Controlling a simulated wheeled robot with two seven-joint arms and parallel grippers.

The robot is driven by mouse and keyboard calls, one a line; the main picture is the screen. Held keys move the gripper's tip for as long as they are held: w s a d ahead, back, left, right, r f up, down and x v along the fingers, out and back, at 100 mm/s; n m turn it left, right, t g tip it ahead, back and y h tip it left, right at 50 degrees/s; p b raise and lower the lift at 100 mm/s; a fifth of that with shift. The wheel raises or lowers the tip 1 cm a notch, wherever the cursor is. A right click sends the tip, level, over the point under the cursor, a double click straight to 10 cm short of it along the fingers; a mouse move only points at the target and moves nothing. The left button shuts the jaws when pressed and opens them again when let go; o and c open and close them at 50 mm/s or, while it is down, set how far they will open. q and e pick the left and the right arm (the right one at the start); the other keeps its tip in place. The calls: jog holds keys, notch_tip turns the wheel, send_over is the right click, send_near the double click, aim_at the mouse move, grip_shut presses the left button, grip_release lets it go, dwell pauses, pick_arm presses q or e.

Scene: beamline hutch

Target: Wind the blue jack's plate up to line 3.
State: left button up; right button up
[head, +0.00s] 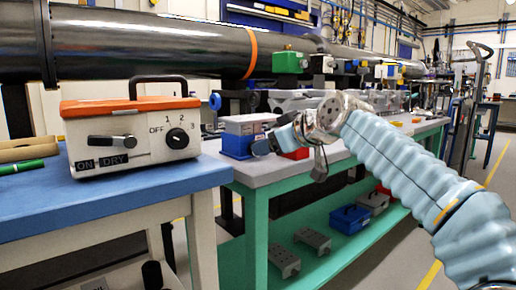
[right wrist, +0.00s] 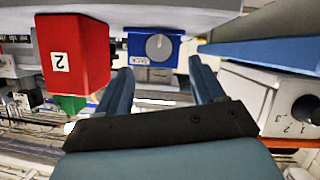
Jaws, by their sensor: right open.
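The blue jack (head: 236,146) stands on the grey top of the green bench, with a grey plate (head: 246,123) above its body. In the right wrist view the blue jack (right wrist: 154,49) shows a round grey knob (right wrist: 159,47) and a small label too small to read. I cannot make out the plate's height lines. My right gripper (head: 268,146) is at the jack's right front in the head view. It also shows in the right wrist view (right wrist: 160,68), open and empty, its fingers on either side of the knob in the picture, apart from it. My left gripper is out of view.
A red block (right wrist: 75,55) marked 2 is beside the blue jack. A white control box (head: 130,130) with a dial stands on the blue-topped table (head: 120,200) at the left. A green block (head: 289,62) and a large dark pipe (head: 150,48) are behind.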

aim_at(261, 162)
jog(key=x, duration=0.6)
jog(key=shift+w+a, duration=0.1)
jog(key=shift+f, duration=0.1)
jog(key=c, duration=1.1)
jog(key=shift+o, duration=0.2)
jog(key=shift+r+m+y+p, duration=0.2)
jog(key=shift+m+y+p, duration=0.15)
jog(key=shift+p, duration=0.7)
jog(key=shift+w+m+g+p, duration=0.1)
jog(key=shift+m+g+p, duration=0.45)
jog(key=shift+p, duration=0.1)
jog(key=shift+d+f+m+y+p, duration=0.1)
jog(key=shift+d+m+y+p, duration=0.15)
jog(key=shift+m+y+p, duration=0.45)
jog(key=shift+w+f+m+g+y+p, duration=0.1)
jog(key=shift+m+g+y+p, duration=0.4)
jog(key=shift+m, duration=0.2)
